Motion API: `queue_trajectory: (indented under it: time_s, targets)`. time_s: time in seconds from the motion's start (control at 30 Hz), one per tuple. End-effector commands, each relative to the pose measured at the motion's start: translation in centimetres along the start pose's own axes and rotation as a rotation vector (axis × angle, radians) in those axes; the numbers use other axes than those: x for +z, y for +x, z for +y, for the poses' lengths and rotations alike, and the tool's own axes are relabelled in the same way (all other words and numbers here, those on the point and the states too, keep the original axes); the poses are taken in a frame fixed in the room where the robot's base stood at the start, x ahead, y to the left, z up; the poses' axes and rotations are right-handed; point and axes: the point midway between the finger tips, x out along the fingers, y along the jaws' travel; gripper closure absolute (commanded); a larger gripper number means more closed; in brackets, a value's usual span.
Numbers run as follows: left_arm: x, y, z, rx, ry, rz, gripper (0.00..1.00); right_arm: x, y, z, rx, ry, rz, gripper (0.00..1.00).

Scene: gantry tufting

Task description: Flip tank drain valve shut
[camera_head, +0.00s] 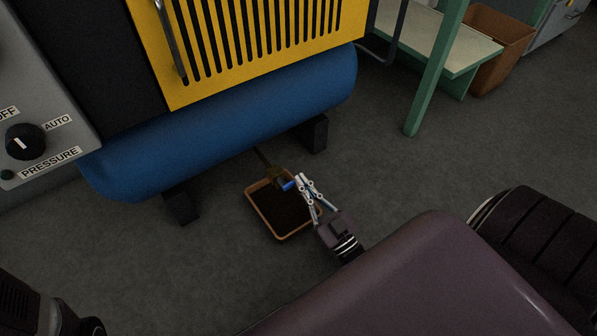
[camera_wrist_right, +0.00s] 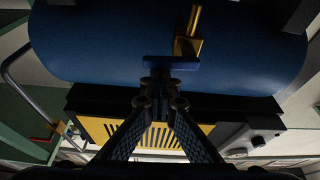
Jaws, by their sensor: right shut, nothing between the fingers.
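The blue tank (camera_head: 225,125) lies under the yellow grille. A brass drain valve (camera_head: 271,174) comes off a thin pipe below it, and its blue handle (camera_head: 286,185) is at the valve's right end. In the right wrist view the brass valve (camera_wrist_right: 188,43) shows against the tank (camera_wrist_right: 110,45). The blue handle (camera_wrist_right: 171,63) lies crosswise to its pipe there. My right gripper (camera_head: 301,179) is shut and empty, with its tips right at the handle; in the wrist view its tips (camera_wrist_right: 160,84) overlap the handle's lower edge. I cannot tell whether they touch. My left gripper is out of view.
An orange-rimmed tray (camera_head: 262,223) with dark contents sits on the floor under the valve. Black tank feet (camera_head: 315,134) stand on either side. A grey panel with a pressure knob (camera_head: 26,141) is at the left. A green table leg (camera_head: 436,70) stands right; floor between is clear.

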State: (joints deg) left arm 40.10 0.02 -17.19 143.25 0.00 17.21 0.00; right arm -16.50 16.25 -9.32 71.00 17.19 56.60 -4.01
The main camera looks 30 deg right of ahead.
Motion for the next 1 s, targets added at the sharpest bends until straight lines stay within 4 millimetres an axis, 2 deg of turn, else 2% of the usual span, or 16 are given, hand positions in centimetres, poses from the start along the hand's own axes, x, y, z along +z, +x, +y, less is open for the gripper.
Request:
queue_trajectory:
  time_s: [0.3,0.83,1.0]
  targets:
    - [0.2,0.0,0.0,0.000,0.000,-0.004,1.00,0.4,-0.1,0.1,0.030,0.085,-0.001,1.00]
    - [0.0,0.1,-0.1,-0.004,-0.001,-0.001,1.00,0.5,-0.2,0.2,0.033,0.094,-0.004,1.00]
    - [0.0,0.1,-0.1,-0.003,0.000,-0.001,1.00,0.6,-1.5,0.1,0.033,0.094,-0.007,1.00]
